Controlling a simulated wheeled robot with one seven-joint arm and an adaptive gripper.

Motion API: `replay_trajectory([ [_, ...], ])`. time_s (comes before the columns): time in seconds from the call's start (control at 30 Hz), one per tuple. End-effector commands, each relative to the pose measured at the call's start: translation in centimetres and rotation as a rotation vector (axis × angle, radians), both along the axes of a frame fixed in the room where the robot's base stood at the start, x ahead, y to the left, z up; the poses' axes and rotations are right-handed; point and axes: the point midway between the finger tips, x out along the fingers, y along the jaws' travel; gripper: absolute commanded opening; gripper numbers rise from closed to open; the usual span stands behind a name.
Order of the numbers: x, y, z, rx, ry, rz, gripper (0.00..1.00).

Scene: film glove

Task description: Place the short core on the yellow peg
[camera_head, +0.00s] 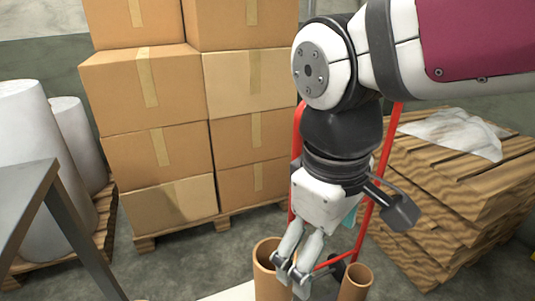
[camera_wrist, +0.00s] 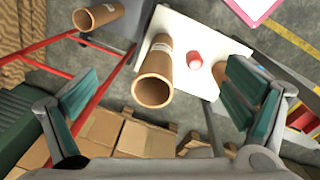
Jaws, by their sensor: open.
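My gripper (camera_head: 291,270) is open and points down, with its fingertips beside a brown cardboard core (camera_head: 263,258). In the wrist view a core (camera_wrist: 155,82) stands on a white board, its open end facing the camera between my two spread fingers; nothing is gripped. Another core (camera_head: 356,282) stands to the right in the head view. The wrist view also shows a core (camera_wrist: 98,15) at the upper left, and a brown piece (camera_wrist: 219,72) partly hidden behind my right finger. I cannot tell which core is the short one. No yellow peg is visible.
The white board (camera_wrist: 203,83) bears a short red peg (camera_wrist: 194,60) beside the standing core. Stacked boxes (camera_head: 160,150) and a wooden pallet stack (camera_head: 430,200) stand behind. A red frame (camera_head: 378,165) rises close behind my gripper. A grey table (camera_head: 25,190) is at left.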

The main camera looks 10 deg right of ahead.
Motion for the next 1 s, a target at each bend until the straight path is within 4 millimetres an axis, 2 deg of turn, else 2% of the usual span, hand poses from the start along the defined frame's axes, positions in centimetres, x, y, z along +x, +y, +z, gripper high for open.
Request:
replay_trajectory([
  [0.03,-1.7,-1.8,0.2,0.012,-0.012,-0.112,0.96],
  [0.1,-4.0,-3.6,0.2,0.029,-0.016,-0.249,0.96],
  [0.2,-6.9,-5.3,-0.1,0.054,-0.02,-0.415,0.96],
  [0.33,-9.3,-6.2,-0.7,0.078,-0.021,-0.558,0.96],
  [0.5,-10.5,-6.5,-1.1,0.089,-0.018,-0.626,0.96],
  [1.0,-10.5,-6.5,-1.0,0.09,-0.018,-0.624,0.96],
])
